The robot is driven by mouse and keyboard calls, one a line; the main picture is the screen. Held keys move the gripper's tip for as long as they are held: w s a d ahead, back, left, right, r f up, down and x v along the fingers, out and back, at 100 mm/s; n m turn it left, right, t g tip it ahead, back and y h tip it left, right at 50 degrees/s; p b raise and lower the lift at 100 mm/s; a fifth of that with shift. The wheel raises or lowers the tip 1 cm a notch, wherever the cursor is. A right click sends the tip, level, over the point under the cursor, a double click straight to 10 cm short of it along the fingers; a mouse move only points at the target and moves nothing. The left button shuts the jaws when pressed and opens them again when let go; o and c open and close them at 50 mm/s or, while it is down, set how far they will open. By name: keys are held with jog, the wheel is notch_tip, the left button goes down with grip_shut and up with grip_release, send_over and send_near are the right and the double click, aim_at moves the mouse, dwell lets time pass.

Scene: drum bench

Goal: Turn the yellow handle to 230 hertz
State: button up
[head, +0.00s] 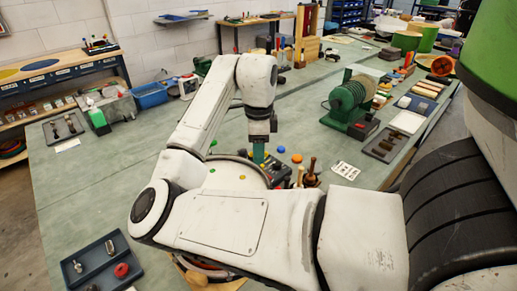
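A round pale drum (222,180) lies on the bench, largely hidden behind my arm. Small coloured knobs or dots sit on and around it: a yellow one (242,178), a green one (214,142), an orange one (297,158) and a blue one (281,149). I cannot tell which, if any, is the yellow handle, and no hertz reading is legible. My gripper (259,146) points down at the drum's far right edge, above a dark box with small parts (276,169). A teal piece shows at its tip. Its fingers are too small to tell whether they are open or shut.
Wooden-handled tools (311,173) stand close right of the drum. A green ribbed machine (349,99) stands farther right. A dark tray (101,263) with small parts sits at front left. The bench left of the drum is mostly clear.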

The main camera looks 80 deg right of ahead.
notch_tip(320, 180, up, 11)
jog(key=shift+f, duration=0.15)
dwell(0.4)
dwell(0.6)
